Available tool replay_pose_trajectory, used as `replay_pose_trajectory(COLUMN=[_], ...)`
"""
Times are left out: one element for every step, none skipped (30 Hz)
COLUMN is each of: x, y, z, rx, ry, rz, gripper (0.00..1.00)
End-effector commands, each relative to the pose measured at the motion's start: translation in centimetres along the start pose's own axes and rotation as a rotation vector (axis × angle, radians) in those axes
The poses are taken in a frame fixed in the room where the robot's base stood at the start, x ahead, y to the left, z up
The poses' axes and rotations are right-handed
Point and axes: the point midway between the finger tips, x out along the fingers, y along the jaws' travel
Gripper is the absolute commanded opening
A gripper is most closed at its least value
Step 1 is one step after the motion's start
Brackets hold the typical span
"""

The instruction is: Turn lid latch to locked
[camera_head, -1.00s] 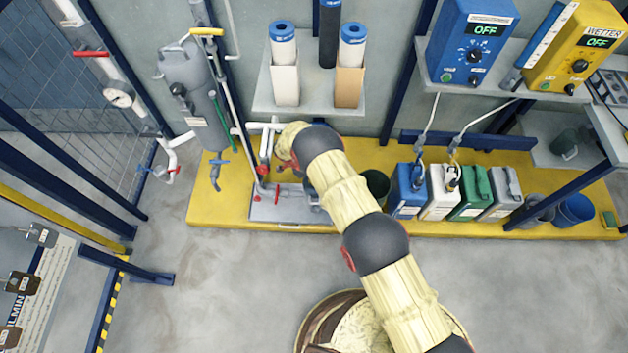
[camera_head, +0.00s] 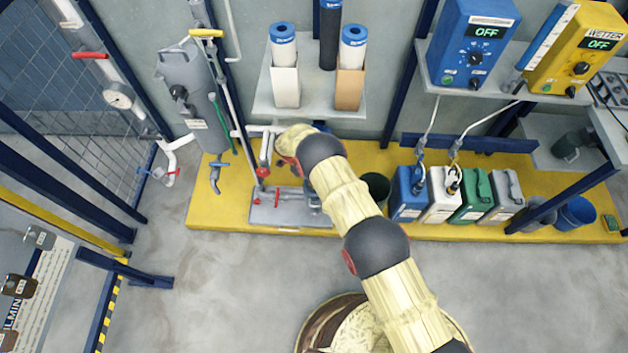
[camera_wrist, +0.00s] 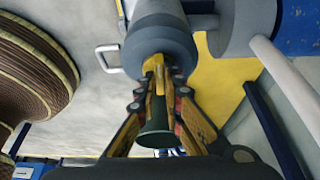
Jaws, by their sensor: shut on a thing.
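In the wrist view, a grey round housing (camera_wrist: 160,40) with a darker rim fills the top middle. My gripper (camera_wrist: 159,72) has its orange-yellow fingers closed together at the end of this housing. The thing pinched there is small and mostly hidden by the fingers, so the lid latch and its angle cannot be made out. A dark green, flared round thing (camera_wrist: 156,135) shows between the fingers lower down. In the head view my arm hides the gripper and the latch, above the yellow platform (camera_head: 215,205).
A grey tank (camera_head: 195,105) and pipes with red handles stand left of my arm. A grey base plate (camera_head: 290,215) lies below. Blue, white, green and grey canisters (camera_head: 408,195) stand to the right. Shelf with filter cartridges (camera_head: 285,75) is behind. Grey floor in front is clear.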

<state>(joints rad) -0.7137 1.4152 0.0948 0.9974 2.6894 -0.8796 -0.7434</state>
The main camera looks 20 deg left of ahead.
Motion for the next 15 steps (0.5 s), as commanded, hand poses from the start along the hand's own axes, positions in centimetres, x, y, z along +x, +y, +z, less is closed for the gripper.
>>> replay_pose_trajectory(x=[0.08,0.08,0.08,0.07,0.07,0.06,0.06,0.05,0.05,0.04,0.04,0.03,0.03,0.03,0.03], y=[0.03,0.03,0.04,0.03,0.03,0.02,0.03,0.02,0.02,0.01,0.01,0.01,0.01,0.01,0.01], z=[-0.14,-0.14,-0.14,-0.13,-0.12,-0.11,-0.1,-0.09,-0.08,-0.07,-0.07,-0.06,-0.06,-0.05,-0.05], rx=[0.001,0.001,0.001,0.001,0.001,0.0,0.0,0.0,0.0,0.0,0.0,0.0,0.0,0.0,0.0], ry=[0.002,0.002,0.002,0.002,0.002,0.002,0.001,0.001,0.001,0.001,0.001,0.001,0.001,0.001,0.001], rz=[0.002,0.002,0.002,0.002,0.001,0.001,0.001,0.001,0.001,0.001,0.001,0.0,0.0,0.0,0.0], gripper=[0.0,0.1,0.12,0.14,0.16,0.18,0.2,0.21,0.24,0.25,0.27,0.27,0.27,0.27,0.27])
